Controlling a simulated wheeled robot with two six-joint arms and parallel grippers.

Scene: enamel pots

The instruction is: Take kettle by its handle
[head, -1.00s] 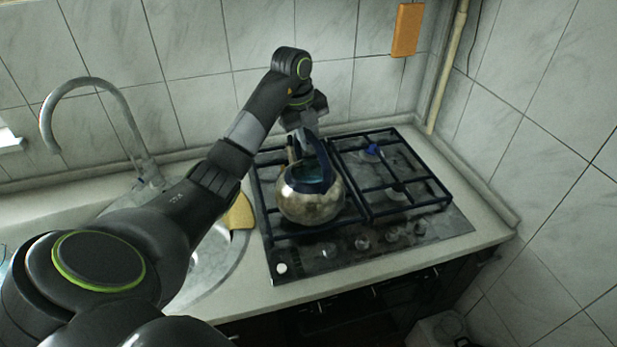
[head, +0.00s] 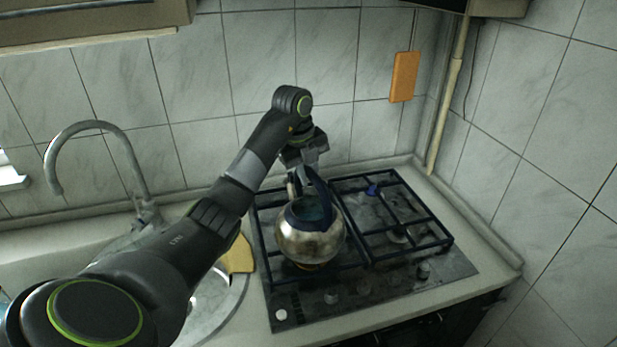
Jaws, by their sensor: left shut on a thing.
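The kettle (head: 311,243) is a round, shiny metal pot with a dark blue arched handle (head: 322,192). It is at the left part of the gas hob (head: 372,302), and an orange-yellow patch shows just under it. My left gripper (head: 305,178) reaches in from the left and points down at the top of the handle. It is shut on the handle; its fingertips are partly hidden behind the handle. My right gripper is not in view.
Dark grates (head: 441,240) cover the hob, and its right side is free of pots. A sink (head: 215,300) with a curved tap (head: 128,150) lies to the left. A yellow cloth-like thing (head: 240,255) lies at the sink edge. Tiled walls close off the back and right.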

